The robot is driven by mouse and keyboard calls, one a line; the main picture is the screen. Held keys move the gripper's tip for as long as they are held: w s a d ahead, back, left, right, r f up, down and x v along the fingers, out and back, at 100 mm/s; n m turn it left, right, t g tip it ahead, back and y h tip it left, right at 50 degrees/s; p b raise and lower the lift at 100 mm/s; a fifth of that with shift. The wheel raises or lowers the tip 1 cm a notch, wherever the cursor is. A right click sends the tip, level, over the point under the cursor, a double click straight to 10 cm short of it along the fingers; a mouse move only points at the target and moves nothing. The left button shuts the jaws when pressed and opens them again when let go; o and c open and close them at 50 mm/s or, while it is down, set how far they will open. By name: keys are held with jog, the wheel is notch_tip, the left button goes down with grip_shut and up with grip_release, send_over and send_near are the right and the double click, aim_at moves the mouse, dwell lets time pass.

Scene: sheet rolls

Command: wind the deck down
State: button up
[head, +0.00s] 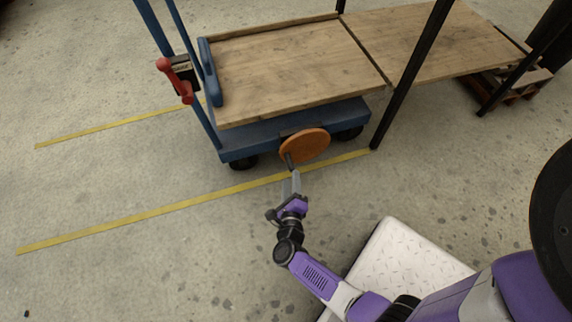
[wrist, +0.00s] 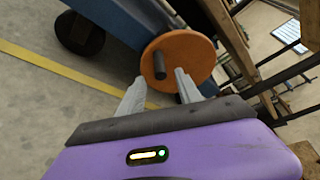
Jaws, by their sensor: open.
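The deck (head: 290,66) is a wooden platform on a blue wheeled cart (head: 255,136). An orange disc-shaped handwheel (head: 305,146) with a dark crank knob (head: 289,160) is on the cart's near side. In the wrist view the orange wheel (wrist: 188,48) faces me, its dark knob (wrist: 159,66) sticking out toward me. My gripper (head: 293,178) is just in front of the wheel, near the knob. In the wrist view my gripper (wrist: 160,88) is open, its fingers spread below the knob. I cannot tell whether a finger touches the wheel.
A red lever (head: 175,80) is on the cart's blue upright at left. A wooden table (head: 435,40) with black legs adjoins the deck at right. A pallet (head: 510,85) lies beneath its far end. Yellow lines (head: 130,218) mark the floor, which is clear at left.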

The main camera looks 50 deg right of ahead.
aim_at(291, 165)
jog(key=b+x, duration=0.2)
jog(key=x, duration=0.5)
jog(key=shift+w+d, duration=0.25)
grip_shut()
jog(key=shift+s, duration=0.1)
dwell(1.1)
